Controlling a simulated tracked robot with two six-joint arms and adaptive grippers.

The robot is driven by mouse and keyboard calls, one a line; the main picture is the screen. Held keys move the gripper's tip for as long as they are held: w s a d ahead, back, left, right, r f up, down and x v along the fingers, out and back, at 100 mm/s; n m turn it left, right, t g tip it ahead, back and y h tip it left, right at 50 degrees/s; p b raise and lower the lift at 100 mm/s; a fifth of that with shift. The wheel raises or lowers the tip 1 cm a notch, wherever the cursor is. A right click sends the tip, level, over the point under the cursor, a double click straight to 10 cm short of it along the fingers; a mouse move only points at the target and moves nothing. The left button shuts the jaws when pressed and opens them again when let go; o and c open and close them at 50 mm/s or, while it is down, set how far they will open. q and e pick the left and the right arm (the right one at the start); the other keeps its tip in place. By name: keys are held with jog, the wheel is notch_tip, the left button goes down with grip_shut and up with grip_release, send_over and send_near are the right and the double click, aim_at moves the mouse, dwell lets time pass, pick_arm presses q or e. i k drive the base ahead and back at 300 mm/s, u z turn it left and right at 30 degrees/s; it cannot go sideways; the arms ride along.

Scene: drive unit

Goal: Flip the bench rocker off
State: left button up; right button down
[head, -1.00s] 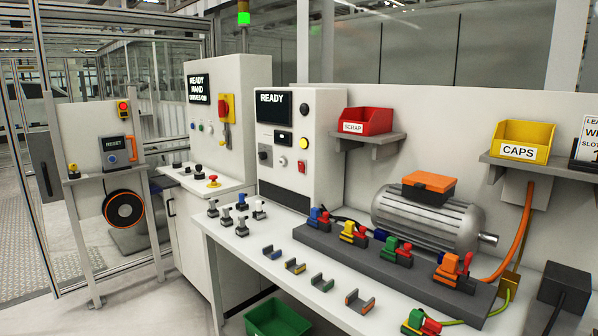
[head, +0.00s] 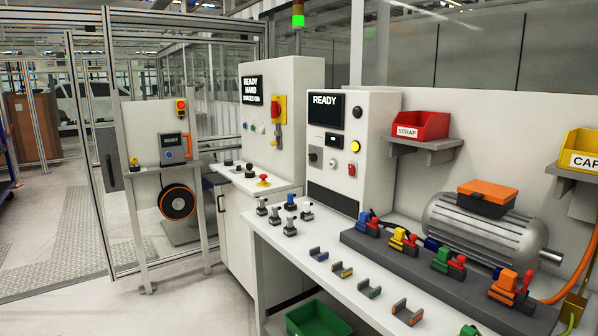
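The bench control panel (head: 382,160) stands at the back left end of the workbench, with a lit display reading READY. Its face carries a small black switch block (head: 333,139), a yellow button (head: 355,146), a dark selector knob (head: 315,155), a small white control (head: 332,162) and a small red control (head: 351,170). I cannot tell for certain which of these is the rocker, or its position, as they are too small. Neither of my grippers shows in the head view.
The workbench (head: 290,247) holds several small connectors, clips and a grey motor (head: 470,225). A red SCRAP bin (head: 420,125) sits on a shelf right of the panel. A cabinet (head: 290,100) with a red switch stands left. Floor is open at far left.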

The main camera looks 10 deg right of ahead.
aim_at(351, 169)
jog(key=u, duration=0.7)
jog(key=i, duration=1.95)
jog(key=z, duration=4.1)
jog(key=k, duration=0.1)
jog(key=u, duration=2.5)
jog(key=k, duration=0.95)
jog(key=z, duration=0.05)
